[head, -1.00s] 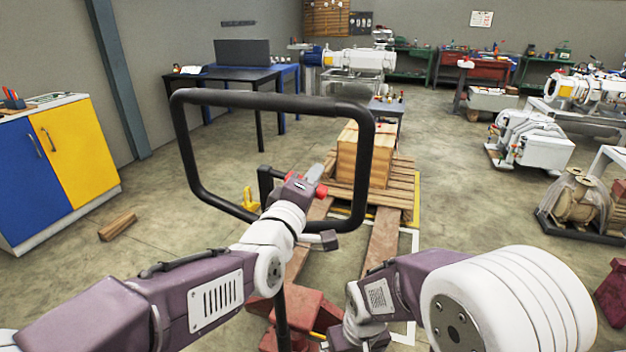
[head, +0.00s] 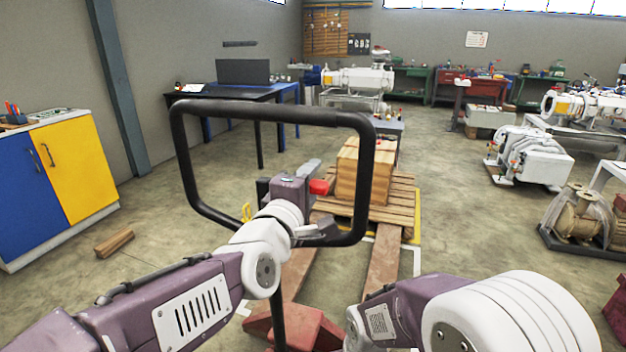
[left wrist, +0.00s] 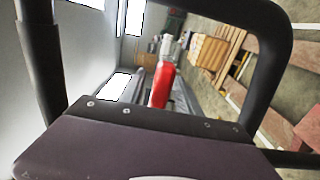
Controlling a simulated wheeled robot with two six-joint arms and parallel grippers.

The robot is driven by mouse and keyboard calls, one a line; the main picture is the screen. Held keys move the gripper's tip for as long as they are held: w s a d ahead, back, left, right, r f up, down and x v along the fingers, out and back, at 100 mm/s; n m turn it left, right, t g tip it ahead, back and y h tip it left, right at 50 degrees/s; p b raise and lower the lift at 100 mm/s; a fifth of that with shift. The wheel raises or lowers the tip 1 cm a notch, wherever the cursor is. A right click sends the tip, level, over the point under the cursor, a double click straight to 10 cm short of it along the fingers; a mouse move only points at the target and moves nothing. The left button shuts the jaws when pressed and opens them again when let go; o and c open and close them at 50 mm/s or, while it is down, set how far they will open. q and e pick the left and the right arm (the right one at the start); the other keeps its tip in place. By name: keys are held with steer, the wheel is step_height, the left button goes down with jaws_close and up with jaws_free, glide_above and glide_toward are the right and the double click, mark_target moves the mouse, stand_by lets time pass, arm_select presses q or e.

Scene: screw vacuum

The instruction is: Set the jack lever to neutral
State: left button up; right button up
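The jack's black loop handle (head: 262,115) stands upright in front of me in the head view. A red lever (head: 319,187) shows inside the loop, beside my left gripper (head: 314,177). In the left wrist view the red lever (left wrist: 161,85) lies between the gripper's grey fingers (left wrist: 158,88), with a gap visible on its left side. The left gripper looks open around or just behind the lever; contact is not clear. The lever's pivot and lower end are hidden by the gripper. My right arm shows at the bottom right of the head view, its gripper out of view.
A wooden crate (head: 365,171) sits on a pallet (head: 392,214) beyond the handle. The jack's red body (head: 303,326) is below. A blue and yellow cabinet (head: 78,170) stands at left. The loop's bars closely surround my left wrist.

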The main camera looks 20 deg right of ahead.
arm_select(q)
steer(key=v, duration=0.8)
steer(key=shift+s, duration=0.15)
steer(key=shift+a, duration=0.15)
steer(key=a+f+m+g+y, duration=0.2)
steer(key=a+f, duration=0.3)
steer(key=f, duration=0.4)
steer(key=w+a+f+m+g+y, duration=0.1)
steer(key=a+f+m+g+y, duration=0.2)
steer(key=a+f, duration=0.35)
steer(key=a+f+m+g+y, duration=0.2)
steer(key=a+f, duration=0.1)
steer(key=f, duration=0.7)
steer(key=s+a+f+m+g+y+p, duration=0.1)
steer(key=s+a+f+m+g+y, duration=0.25)
steer(key=s+a+f+g, duration=0.65)
steer(key=s+a+r+t+p, duration=0.1)
steer(key=r+p, duration=0.8)
steer(key=p, duration=0.1)
steer(key=s+a+r+t+p, duration=0.2)
steer(key=r+p, duration=0.8)
steer(key=p, duration=0.1)
steer(key=shift+r+h, duration=0.25)
steer(key=shift+h, duration=0.1)
